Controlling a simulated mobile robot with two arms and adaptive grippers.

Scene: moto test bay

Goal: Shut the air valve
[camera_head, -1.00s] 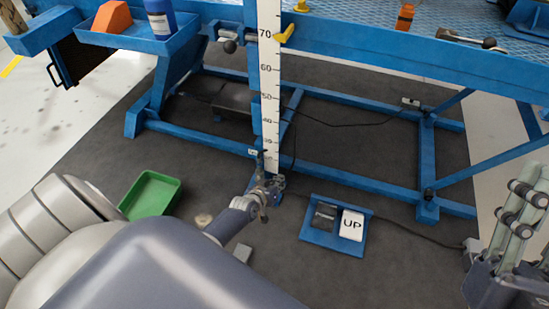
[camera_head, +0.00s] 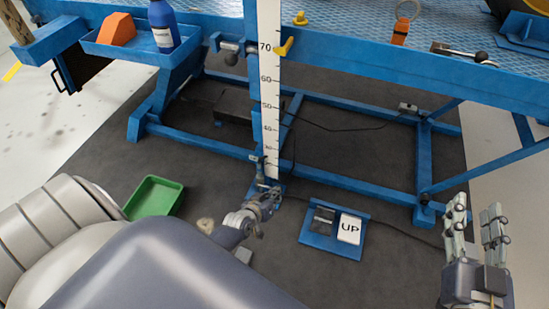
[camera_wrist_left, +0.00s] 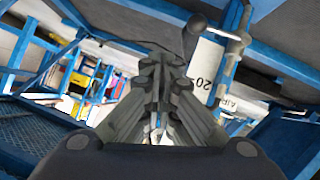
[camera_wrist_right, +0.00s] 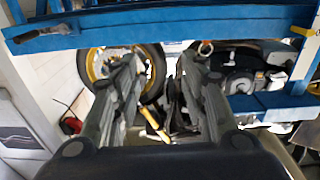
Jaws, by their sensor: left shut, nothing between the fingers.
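A yellow lever (camera_head: 284,46) sits on the blue table's front edge, just right of the white height scale (camera_head: 269,95). A dark ball-ended handle (camera_head: 230,58) hangs left of the scale. In the left wrist view a label reading AIR (camera_wrist_left: 230,103) shows on blue metal; which handle belongs to it I cannot tell. My left gripper (camera_head: 266,190) is low near the foot of the scale, shut and empty, well below the yellow lever. My right gripper (camera_head: 474,205) is open and empty at the lower right, apart from the table.
A blue pedal block marked UP (camera_head: 349,228) and a green bin (camera_head: 153,196) stand on the floor. The blue lower frame (camera_head: 350,182) crosses behind them. A blue side tray (camera_head: 128,45) holds a bottle (camera_head: 162,25). Dark floor between the pedal and my right gripper is mostly clear.

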